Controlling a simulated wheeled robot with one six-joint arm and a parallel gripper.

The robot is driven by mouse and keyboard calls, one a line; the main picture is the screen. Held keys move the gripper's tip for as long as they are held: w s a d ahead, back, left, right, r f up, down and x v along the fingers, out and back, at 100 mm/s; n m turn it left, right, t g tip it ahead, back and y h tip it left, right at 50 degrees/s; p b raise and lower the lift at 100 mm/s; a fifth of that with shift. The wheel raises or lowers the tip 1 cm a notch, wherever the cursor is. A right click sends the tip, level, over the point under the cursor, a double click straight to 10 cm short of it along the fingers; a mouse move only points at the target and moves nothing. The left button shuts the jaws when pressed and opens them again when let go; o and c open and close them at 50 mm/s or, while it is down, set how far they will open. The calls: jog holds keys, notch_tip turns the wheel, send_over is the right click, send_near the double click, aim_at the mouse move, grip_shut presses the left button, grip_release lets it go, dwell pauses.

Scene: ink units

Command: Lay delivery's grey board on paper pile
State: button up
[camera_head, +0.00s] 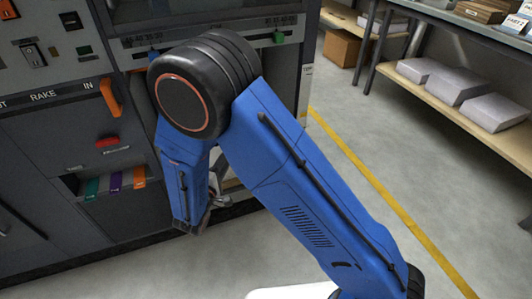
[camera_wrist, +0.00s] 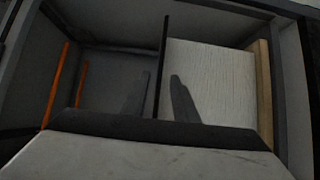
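In the wrist view, my gripper (camera_wrist: 158,88) has its two dark fingers apart with a gap between them. A thin dark upright plate (camera_wrist: 163,60) shows between the fingers in the picture; no contact with it is visible. To its right a pale paper pile (camera_wrist: 215,75) lies in a bay. To its left is a dark grey bay (camera_wrist: 112,70). I cannot tell the grey board apart from the dark grey surfaces there. In the head view, my arm reaches down to the machine and hides most of the gripper and the bays.
Orange upright bars (camera_wrist: 55,85) stand at the left of the left bay. A wooden strip (camera_wrist: 264,95) borders the paper on the right. The machine front (camera_head: 50,140) has levers and coloured tabs. Shelves with grey packages (camera_head: 455,85) stand right, across clear floor (camera_head: 340,190).

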jog(key=s+d+r+m+g+h, duration=0.1)
jog(key=d+r+m+g+h, duration=0.3)
jog(key=d, duration=0.8)
jog(key=s+d+r+m+g+h, duration=0.15)
jog(key=d+r+g, duration=0.45)
jog(key=d, duration=0.6)
jog(key=s+d+r+m+g+y, duration=0.3)
jog(key=s+d+r+m+g, duration=0.15)
jog(key=s+d, duration=0.65)
jog(key=s+d+r+m+t+y, duration=0.1)
jog(key=s+r+y, duration=0.2)
jog(key=s, duration=0.4)
jog(key=s+d+r+m+t+y, duration=0.1)
jog(key=s+r+m+y, duration=0.1)
jog(key=s+y, duration=0.4)
jog(key=shift+s+r+m+t, duration=0.35)
jog(key=shift+s+r, duration=0.15)
jog(key=shift+s, duration=0.6)
